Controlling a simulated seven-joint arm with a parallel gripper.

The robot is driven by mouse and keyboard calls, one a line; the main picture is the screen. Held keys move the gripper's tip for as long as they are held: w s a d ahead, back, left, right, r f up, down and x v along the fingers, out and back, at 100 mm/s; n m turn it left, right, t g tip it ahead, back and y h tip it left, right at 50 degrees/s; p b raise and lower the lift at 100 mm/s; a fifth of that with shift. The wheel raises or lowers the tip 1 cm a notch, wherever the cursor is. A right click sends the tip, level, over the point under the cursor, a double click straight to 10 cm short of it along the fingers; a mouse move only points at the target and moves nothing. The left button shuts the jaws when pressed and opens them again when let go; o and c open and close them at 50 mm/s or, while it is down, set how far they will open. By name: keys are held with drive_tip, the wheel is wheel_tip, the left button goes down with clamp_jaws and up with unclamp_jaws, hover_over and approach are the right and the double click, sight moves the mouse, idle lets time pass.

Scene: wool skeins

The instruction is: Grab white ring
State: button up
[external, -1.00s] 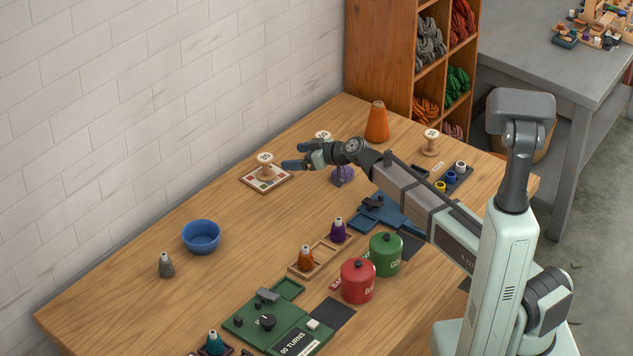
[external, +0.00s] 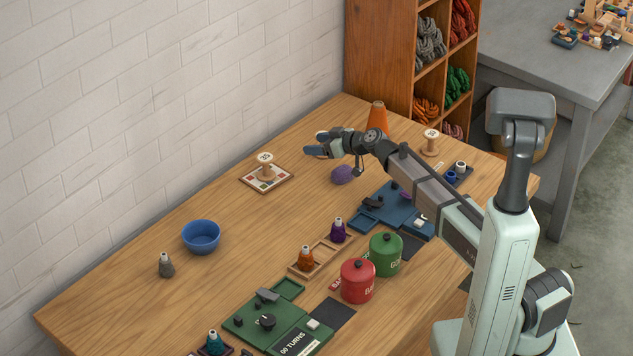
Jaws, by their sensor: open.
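A small white ring-like piece (external: 460,167) sits at the far end of a dark narrow tray (external: 468,175) on the right side of the table, beside a blue one (external: 451,176). It is small in the view, so its hole is not clear. My gripper (external: 314,145) is open and empty, held above the back middle of the table, well to the left of the white piece. My forearm crosses in front of the near end of the tray and hides part of it.
A spool (external: 265,168) stands on a patterned card. An orange cone (external: 377,116) and another spool (external: 431,143) stand at the back. A purple wool ball (external: 343,174) lies below my wrist. A blue device (external: 393,207) lies under my forearm.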

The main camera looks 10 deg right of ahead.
drive_tip(key=w+d+r+m+t+h, duration=0.15)
drive_tip(key=w+d+r, duration=0.25)
drive_tip(key=d, duration=0.7)
drive_tip(key=w+d+r+h, duration=0.2)
drive_tip(key=w+d+r, duration=0.2)
drive_tip(key=d, duration=0.7)
drive_tip(key=w+d+r+m+t+h, duration=0.1)
drive_tip(key=w+d+r, duration=0.35)
drive_tip(key=d, duration=0.65)
drive_tip(key=s+d+f+m+g+h, duration=0.3)
drive_tip(key=s+d+m+g, duration=0.35)
drive_tip(key=m, duration=1.05)
drive_tip(key=s+d+f+m+g+h, duration=0.4)
drive_tip(key=s+m, duration=0.4)
drive_tip(key=m, duration=1)
drive_tip(key=shift+g+y, duration=0.3)
drive_tip(key=shift+y, duration=0.15)
drive_tip(key=f, duration=1.3)
drive_tip(key=shift+s+d+f, duration=0.1)
drive_tip(key=shift+d+f, duration=0.25)
